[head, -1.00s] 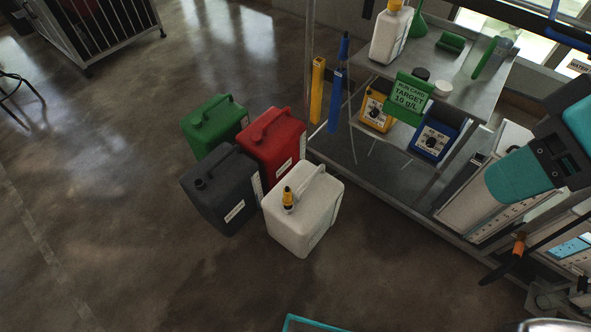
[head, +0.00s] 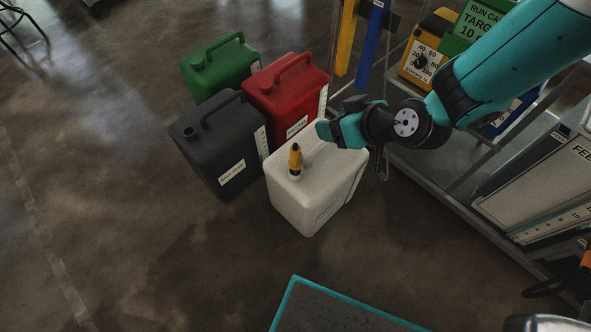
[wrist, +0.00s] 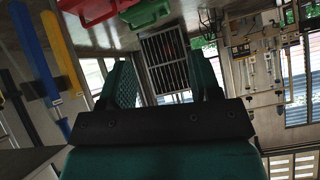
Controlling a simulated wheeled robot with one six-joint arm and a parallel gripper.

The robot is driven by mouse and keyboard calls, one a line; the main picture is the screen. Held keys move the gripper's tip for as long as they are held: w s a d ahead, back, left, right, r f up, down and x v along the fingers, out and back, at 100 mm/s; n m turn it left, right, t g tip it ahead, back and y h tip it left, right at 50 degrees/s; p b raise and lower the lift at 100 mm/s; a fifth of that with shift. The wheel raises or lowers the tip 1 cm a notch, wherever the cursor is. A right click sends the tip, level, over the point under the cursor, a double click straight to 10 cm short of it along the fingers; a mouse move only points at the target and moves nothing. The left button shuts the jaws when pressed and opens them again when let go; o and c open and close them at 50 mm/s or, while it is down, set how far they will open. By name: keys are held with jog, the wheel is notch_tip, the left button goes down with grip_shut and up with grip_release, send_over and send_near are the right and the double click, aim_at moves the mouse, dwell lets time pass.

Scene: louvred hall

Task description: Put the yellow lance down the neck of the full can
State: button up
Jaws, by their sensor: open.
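The yellow lance (head: 295,160) stands upright in the neck of the white can (head: 296,205); only its yellow head and black tip show above the neck. Its lower part is hidden inside the can. My gripper (head: 328,132) is over the back of the white can, right of the lance and apart from it in the picture. In the wrist view my gripper (wrist: 162,75) has its two teal fingers spread, with nothing between them.
Dark grey (head: 222,168), red (head: 283,107) and green (head: 217,75) cans stand close behind and left. A yellow tube (head: 347,38) and a blue tube (head: 372,40) hang by the cart. Floor at front left is clear.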

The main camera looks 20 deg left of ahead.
jog(key=t+b, duration=0.1)
jog(key=b, duration=0.3)
send_near(299, 158)
jog(key=a+f, duration=0.1)
jog(key=shift+n+y, duration=0.3)
jog(key=shift+n, duration=0.1)
jog(key=b+x, duration=0.3)
jog(key=x, duration=0.5)
jog(key=shift+w+d, duration=0.15)
jog(key=shift+w, duration=0.05)
jog(key=shift+b+x, duration=0.75)
jog(key=shift+x, duration=0.25)
jog(key=shift+w+r, duration=0.1)
grip_shut()
